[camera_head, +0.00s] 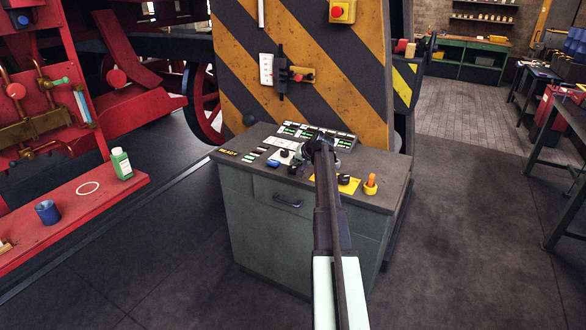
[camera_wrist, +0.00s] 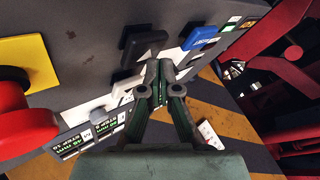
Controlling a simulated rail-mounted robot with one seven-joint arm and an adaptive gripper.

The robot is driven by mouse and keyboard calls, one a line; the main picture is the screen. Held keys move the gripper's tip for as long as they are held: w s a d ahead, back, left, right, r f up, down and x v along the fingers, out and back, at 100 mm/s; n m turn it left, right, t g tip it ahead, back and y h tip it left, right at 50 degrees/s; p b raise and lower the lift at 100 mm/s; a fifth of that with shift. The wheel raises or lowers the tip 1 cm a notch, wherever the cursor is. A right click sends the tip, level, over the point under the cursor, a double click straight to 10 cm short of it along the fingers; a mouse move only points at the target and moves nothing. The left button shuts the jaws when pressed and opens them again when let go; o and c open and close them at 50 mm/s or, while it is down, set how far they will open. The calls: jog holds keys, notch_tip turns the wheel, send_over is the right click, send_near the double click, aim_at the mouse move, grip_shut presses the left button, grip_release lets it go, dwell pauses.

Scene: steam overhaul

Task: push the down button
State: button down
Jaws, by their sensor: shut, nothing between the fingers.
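My gripper (camera_wrist: 165,75) is shut and empty in the wrist view. Its fingertips are close over the console top, beside a black button (camera_wrist: 142,42) and to the left of a blue button (camera_wrist: 200,38). I cannot tell whether the tips touch anything. In the head view the grey-green control console (camera_head: 275,235) stands in the middle, and the blue button (camera_head: 273,164) shows left of my arm. My wrist covers part of the panel and hides the fingertips there. I cannot read which button is marked down.
A big red button (camera_wrist: 20,115) on a yellow plate (camera_wrist: 25,65) is left of the gripper in the wrist view. An orange knob (camera_head: 370,185) rises at the console's right. A striped yellow-black panel (camera_head: 235,60) stands behind. Floor is open at right.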

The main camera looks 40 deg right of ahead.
aim_at(295, 168)
jog(key=shift+f+b, duration=0.35)
jog(key=shift+f, duration=0.25)
dwell(0.5)
jog(key=shift+r, duration=0.15)
jog(key=shift+r+p, duration=0.4)
jog(key=shift+r, duration=0.55)
notch_tip(295, 168, up, 6)
jog(key=p, duration=0.2)
dwell(0.3)
dwell(0.6)
